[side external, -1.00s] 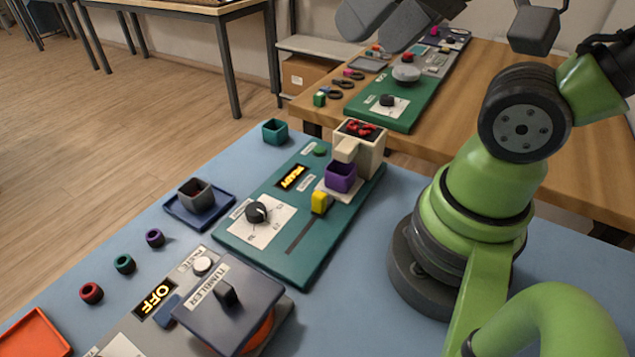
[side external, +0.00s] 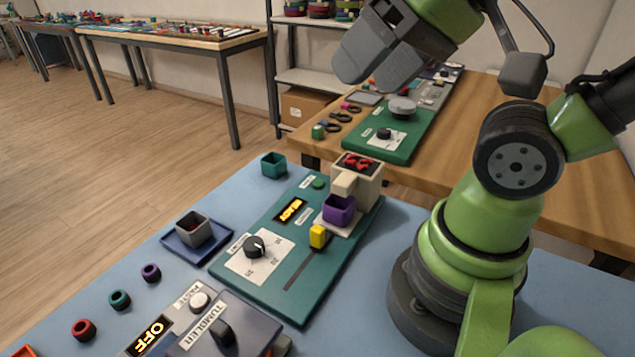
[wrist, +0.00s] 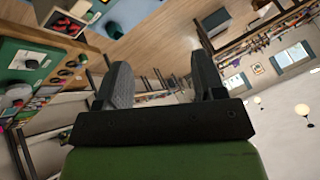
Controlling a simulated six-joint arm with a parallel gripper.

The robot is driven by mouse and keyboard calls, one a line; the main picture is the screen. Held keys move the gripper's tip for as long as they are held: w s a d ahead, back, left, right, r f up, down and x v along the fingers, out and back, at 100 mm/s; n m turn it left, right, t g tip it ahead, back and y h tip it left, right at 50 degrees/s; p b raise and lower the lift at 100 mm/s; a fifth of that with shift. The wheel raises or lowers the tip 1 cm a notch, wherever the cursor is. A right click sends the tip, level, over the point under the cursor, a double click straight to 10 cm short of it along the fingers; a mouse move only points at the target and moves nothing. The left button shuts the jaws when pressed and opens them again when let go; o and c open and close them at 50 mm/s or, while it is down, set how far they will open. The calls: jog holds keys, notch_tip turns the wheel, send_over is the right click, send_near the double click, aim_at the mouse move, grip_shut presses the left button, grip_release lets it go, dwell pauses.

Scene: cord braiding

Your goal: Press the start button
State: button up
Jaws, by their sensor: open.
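The green panel (side external: 262,283) on the blue table carries a small round green button (side external: 319,183) near its far end, with a label beside it that I cannot read. Its lit display (side external: 290,210) seems to read READY. A dial (side external: 255,246) and a yellow slider (side external: 318,236) are on the same panel. A purple cup (side external: 338,210) stands under the cream dispenser (side external: 365,190), which has red pieces on top. My gripper (side external: 378,58) is high above and beyond the panel, apart from it. In the wrist view my gripper (wrist: 163,80) is open and empty.
The grey tumbler unit (side external: 180,322) at the near left has an OFF display and a white button (side external: 200,301). A grey cup (side external: 193,229) sits on a blue tray (side external: 170,238). Several rings lie left. A wooden table (side external: 480,115) with another green panel stands behind.

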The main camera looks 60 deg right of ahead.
grip_shut()
dwell(1.7)
